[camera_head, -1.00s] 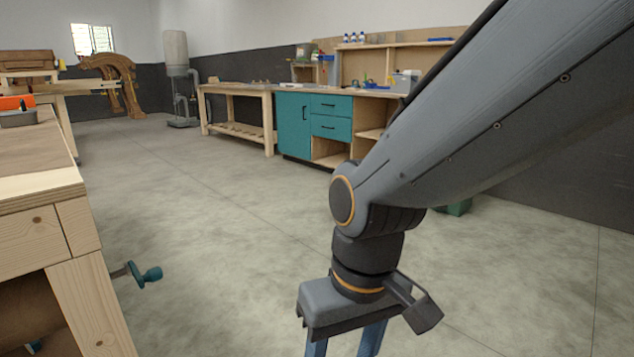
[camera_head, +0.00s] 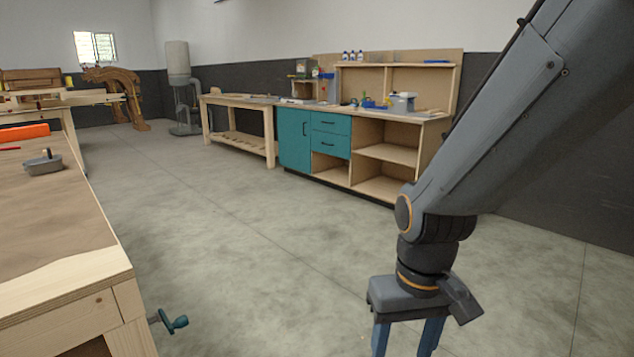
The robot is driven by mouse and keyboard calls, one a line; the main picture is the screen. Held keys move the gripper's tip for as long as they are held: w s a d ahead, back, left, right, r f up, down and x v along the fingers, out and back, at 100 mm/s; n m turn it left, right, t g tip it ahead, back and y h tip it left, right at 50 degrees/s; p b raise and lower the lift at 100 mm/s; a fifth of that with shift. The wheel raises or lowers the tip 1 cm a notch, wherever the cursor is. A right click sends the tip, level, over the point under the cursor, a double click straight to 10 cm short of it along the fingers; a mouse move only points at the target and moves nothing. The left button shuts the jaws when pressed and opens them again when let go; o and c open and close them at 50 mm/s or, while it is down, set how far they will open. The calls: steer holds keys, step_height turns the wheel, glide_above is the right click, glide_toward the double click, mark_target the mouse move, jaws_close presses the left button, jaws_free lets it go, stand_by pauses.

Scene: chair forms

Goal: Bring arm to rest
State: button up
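My gripper (camera_head: 406,340) hangs at the end of my grey arm at the lower right, pointing down over the bare concrete floor. Its two blue fingers stand apart with a gap between them. I see nothing between them, but the fingertips are cut off at or near the bottom edge of the picture. My arm slopes down from the upper right and bends at an orange-ringed joint.
A wooden workbench (camera_head: 80,275) with a teal vise handle (camera_head: 172,322) stands close on the left. A teal cabinet (camera_head: 295,138) and a wooden table (camera_head: 238,110) line the back wall. The floor (camera_head: 240,220) between is clear.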

steer(key=s+d+r+m+p, duration=0.1)
steer(key=s+d+r+p, duration=0.1)
steer(key=d+r+p, duration=0.4)
steer(key=r+p, duration=0.1)
steer(key=p, duration=0.1)
steer(key=shift+r+m+p, duration=0.15)
steer(key=shift+m+p, duration=0.15)
steer(key=shift+c, duration=0.3)
